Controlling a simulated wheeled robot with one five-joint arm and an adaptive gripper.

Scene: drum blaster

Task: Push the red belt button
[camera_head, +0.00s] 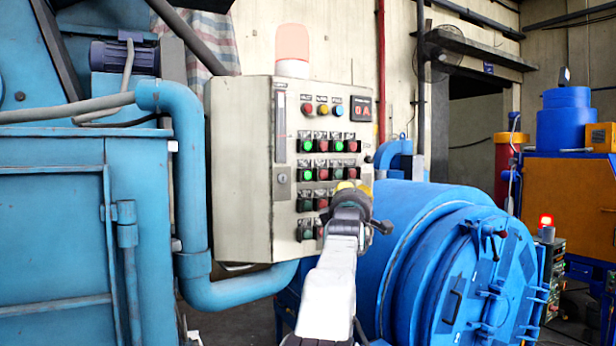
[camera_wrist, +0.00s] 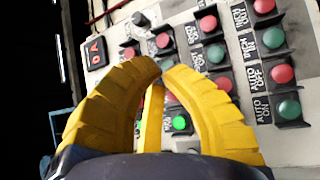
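A grey control panel (camera_head: 240,180) carries rows of red and green push buttons, among them a red button (camera_head: 323,146) in an upper row. No label reading "belt" is legible, so I cannot tell which red button is the belt button. In the wrist view, red buttons (camera_wrist: 215,53) show beyond my fingers, and a lit green button (camera_wrist: 180,122) shows between them. My gripper (camera_head: 352,187) is in front of the panel's lower right, hiding some buttons. Its curved yellow fingers (camera_wrist: 160,69) meet at the tips and hold nothing. Contact with the panel cannot be told.
A blue drum machine (camera_head: 430,260) stands right of my arm. Blue pipework (camera_head: 188,180) and a large blue housing (camera_head: 60,230) stand at left.

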